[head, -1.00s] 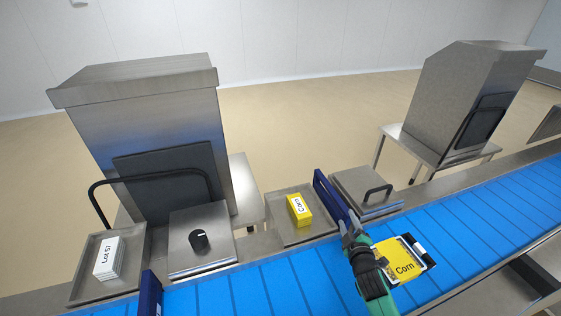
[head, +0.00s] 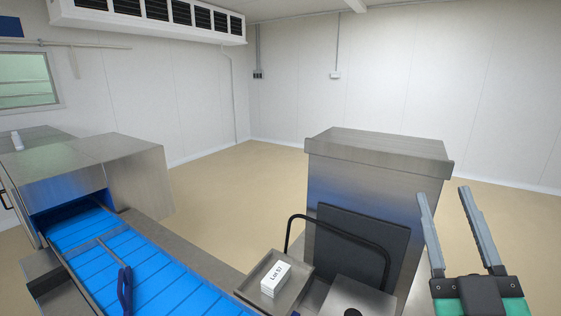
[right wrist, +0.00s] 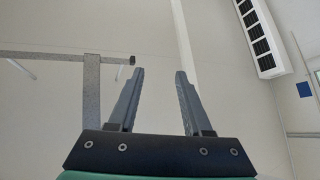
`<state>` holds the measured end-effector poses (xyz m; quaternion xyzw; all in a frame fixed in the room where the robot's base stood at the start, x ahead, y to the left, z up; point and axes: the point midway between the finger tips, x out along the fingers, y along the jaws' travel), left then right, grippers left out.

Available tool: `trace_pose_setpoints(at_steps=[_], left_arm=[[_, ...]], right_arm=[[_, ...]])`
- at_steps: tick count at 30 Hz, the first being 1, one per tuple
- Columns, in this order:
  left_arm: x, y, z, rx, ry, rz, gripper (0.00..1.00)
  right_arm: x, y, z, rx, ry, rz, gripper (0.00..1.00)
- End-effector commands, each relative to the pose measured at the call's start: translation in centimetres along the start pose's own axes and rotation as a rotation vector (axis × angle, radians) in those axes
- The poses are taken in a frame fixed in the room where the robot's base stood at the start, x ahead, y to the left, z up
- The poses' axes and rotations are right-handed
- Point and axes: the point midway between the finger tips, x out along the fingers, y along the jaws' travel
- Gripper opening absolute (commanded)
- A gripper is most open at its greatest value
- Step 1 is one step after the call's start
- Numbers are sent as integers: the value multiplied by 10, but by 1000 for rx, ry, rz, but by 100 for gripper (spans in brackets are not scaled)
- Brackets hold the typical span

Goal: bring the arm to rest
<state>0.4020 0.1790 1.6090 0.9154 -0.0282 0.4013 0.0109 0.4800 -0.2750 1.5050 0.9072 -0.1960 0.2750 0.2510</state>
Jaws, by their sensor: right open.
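My right gripper (head: 443,193) is at the right edge of the head view, raised with its two grey fingers pointing up. The fingers are apart and nothing is between them. In the right wrist view the same gripper (right wrist: 160,72) is open and empty, with only wall and ceiling behind it. My left gripper is in neither view.
A steel machine (head: 375,165) stands just left of my right gripper. A white stack marked Lot 57 (head: 276,274) lies in a steel tray (head: 298,293). The blue conveyor belt (head: 150,280) leads into a steel tunnel (head: 85,170). The floor behind is clear.

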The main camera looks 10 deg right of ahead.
Motion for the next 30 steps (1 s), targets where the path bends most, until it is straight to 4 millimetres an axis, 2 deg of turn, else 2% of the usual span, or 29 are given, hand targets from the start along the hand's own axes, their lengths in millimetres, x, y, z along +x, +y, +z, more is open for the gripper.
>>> trace_pose_setpoints(at_steps=[1, 3, 6, 7, 8, 9, 10, 14, 21, 25, 30], left_arm=[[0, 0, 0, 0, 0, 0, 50], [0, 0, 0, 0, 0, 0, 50], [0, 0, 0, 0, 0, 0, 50], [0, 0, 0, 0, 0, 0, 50], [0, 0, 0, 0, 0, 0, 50], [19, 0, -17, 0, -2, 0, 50], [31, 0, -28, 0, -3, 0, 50], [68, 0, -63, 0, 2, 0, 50], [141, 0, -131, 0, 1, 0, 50], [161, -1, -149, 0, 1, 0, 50], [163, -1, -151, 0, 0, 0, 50]], right_arm=[[3, -2, -43, 94, 78, -11, 50], [2, -1, -94, 231, 168, -37, 50], [-10, 9, -159, 445, 285, -95, 50], [-19, 14, -173, 547, 309, -140, 50], [-24, 2, -169, 654, 267, -211, 50], [-5, 8, -182, 684, 243, -216, 50], [5, 14, -194, 678, 244, -213, 50], [35, 30, -228, 673, 242, -210, 50], [95, 65, -300, 669, 241, -209, 50], [111, 75, -319, 668, 240, -208, 50], [113, 76, -321, 668, 240, -208, 50]])
